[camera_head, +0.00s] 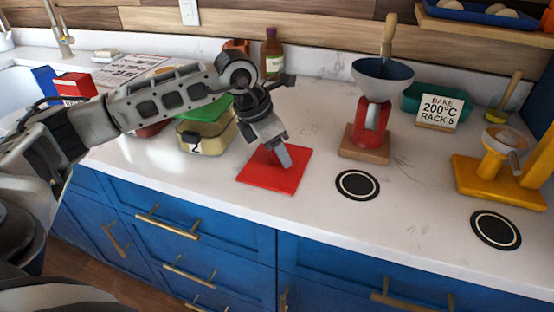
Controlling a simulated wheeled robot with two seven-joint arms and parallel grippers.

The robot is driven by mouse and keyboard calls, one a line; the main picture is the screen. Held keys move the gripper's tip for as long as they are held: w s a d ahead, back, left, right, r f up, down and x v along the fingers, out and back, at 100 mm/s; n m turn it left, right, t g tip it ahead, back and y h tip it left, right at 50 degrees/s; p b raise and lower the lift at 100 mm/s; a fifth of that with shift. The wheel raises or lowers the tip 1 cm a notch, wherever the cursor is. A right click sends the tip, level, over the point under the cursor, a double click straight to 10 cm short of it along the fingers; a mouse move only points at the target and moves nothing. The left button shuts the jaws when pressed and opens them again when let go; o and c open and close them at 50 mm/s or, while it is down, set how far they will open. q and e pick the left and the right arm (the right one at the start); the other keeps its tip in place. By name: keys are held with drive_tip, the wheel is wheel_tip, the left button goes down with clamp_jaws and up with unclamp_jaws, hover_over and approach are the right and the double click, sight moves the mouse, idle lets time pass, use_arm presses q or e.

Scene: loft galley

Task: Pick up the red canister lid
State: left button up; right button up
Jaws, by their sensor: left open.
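A flat red square piece (262,180) lies on the white counter, near its front edge. I cannot tell whether it is the canister lid itself or a mat under it. My left gripper (279,154) is over the back part of this red square, pointing down, with its jaws open. One finger shows clearly; the other is mostly hidden. The gripper covers what lies directly beneath it, and contact cannot be told. A cream canister with a green lid (206,109) stands to the left, partly behind my left arm. My right gripper is not in view.
A red grinder with a grey funnel (383,76) stands right of the red square. Black round pads (357,185) lie near the front edge. A brown bottle (271,58) stands behind; a yellow stand (484,181) is far right.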

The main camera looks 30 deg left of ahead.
use_arm(q)
drive_tip(key=c, duration=1.1)
drive_tip(key=shift+o, duration=0.2)
drive_tip(key=shift+r, duration=0.1)
